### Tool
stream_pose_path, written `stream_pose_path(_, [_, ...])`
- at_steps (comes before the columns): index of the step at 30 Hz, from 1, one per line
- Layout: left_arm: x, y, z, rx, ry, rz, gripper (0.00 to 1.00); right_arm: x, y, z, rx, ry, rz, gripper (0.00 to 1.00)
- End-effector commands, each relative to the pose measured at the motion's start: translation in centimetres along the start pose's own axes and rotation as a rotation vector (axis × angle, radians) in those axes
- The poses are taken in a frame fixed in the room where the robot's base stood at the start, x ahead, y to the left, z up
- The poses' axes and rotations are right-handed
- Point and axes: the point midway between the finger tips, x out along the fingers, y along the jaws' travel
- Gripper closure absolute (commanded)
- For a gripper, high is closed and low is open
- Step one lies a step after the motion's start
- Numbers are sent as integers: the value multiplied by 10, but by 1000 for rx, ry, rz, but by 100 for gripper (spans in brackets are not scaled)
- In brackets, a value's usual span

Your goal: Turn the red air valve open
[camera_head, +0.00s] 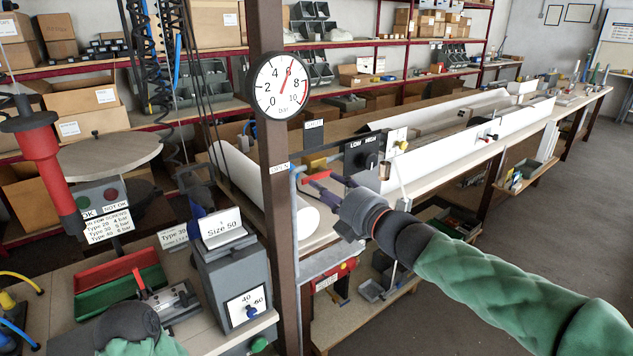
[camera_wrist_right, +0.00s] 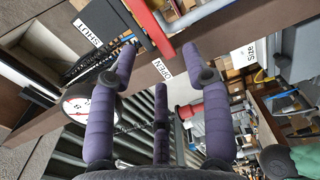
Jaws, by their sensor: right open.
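The red air valve handle (camera_head: 318,176) shows beside the brown post, right of the OPEN label (camera_head: 279,169) and below the SHUT label (camera_head: 313,125). My right gripper (camera_head: 322,188) is open with its purple fingers close to the handle. In the right wrist view, the red handle (camera_wrist_right: 150,28) runs down towards the gap between the spread fingertips of my right gripper (camera_wrist_right: 160,55). I cannot tell whether any finger touches it. The valve body is mostly hidden. My left wrist shows at the bottom left of the head view; its fingers are out of frame.
A round pressure gauge (camera_head: 281,86) on the brown post (camera_head: 268,200) reads about 6. A black LOW/HIGH switch box (camera_head: 364,156) stands just right of the valve. A white roll (camera_head: 240,185) lies behind the post. A grey Size 50 box (camera_head: 232,275) stands left of it.

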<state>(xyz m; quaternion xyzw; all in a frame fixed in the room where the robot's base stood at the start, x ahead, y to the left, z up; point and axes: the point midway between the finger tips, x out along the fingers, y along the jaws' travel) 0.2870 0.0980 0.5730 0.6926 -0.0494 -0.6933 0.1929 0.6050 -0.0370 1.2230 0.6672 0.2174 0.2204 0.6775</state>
Motion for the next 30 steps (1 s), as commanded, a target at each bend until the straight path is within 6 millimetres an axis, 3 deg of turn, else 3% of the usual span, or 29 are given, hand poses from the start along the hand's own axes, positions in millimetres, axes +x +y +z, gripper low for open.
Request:
stream_pose_path(3, [0,0,0,0,0,0,100,-23,1,1,-1,-3,1,51])
stream_pose_path(9, [0,0,0,0,0,0,100,-46,0,1,-1,-2,1,51])
stream_pose_path(23, [0,0,0,0,0,0,100,-52,-1,0,2,0,-2,51])
stream_pose_path(26, [-1,0,0,0,0,0,100,-48,-16,2,46,-4,-25,51])
stream_pose_path(29, [-3,1,0,0,0,0,100,-38,-54,8,168,-21,-85,51])
stream_pose_path(30, [-4,2,0,0,0,0,100,-33,-75,10,239,-33,-117,51])
